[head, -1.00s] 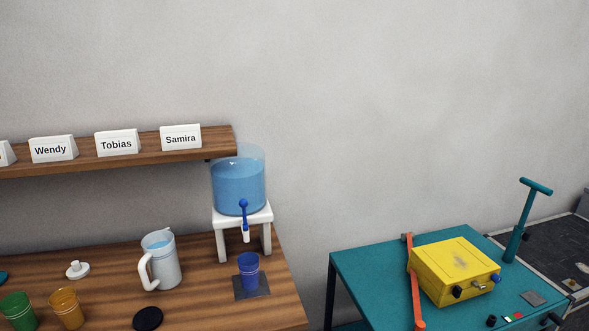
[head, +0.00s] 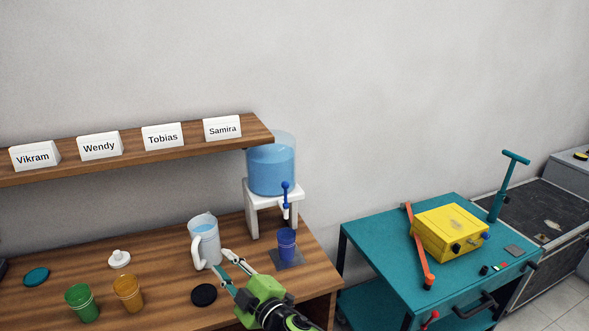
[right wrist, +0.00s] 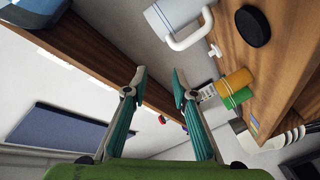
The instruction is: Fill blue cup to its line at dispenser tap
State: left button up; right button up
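The blue cup (head: 287,243) stands upright on a dark square mat (head: 290,262), below the dispenser's tap (head: 286,205). Light bands ring the cup; its fill level is too small to tell. The dispenser's clear tank (head: 271,170) holds blue water and sits on a white stand (head: 259,191). A blue lever (head: 285,186) stands up at the tap. My right gripper (head: 221,261) is left of the cup, near the pitcher, apart from the cup. Its fingers are open and empty in the right wrist view (right wrist: 159,72). My left gripper is not in view.
A pitcher (head: 205,241) with water, a black lid (head: 203,295), an orange cup (head: 128,292) and a green cup (head: 82,302) stand on the wooden counter (head: 160,310). A shelf with name cards (head: 222,128) hangs above. A teal cart (head: 375,246) with a yellow box (head: 449,233) is right.

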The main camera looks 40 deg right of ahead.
jog(key=w+a+r+n+y, duration=0.1)
jog(key=a+r+n+y, duration=0.35)
jog(key=r, duration=0.25)
jog(key=w+a+r+n+y, duration=0.1)
jog(key=a+r+n+y, duration=0.25)
jog(key=r+n, duration=0.25)
jog(key=n+g+h+p, duration=0.2)
jog(key=n+g+h, duration=0.8)
jog(key=n+h, duration=0.2)
send_near(286, 183)
jog(key=f, duration=0.1)
jog(key=shift+m, duration=0.25)
jog(key=b+x, duration=0.1)
jog(key=x, duration=0.7)
jog(key=shift+w, duration=0.1)
jog(key=shift+w+d+f, duration=0.1)
jog(key=shift+w, duration=0.1)
jog(key=shift+c, duration=1.2)
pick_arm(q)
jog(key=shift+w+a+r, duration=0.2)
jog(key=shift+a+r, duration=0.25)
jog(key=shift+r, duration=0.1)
pick_arm(e)
jog(key=c, duration=0.4)
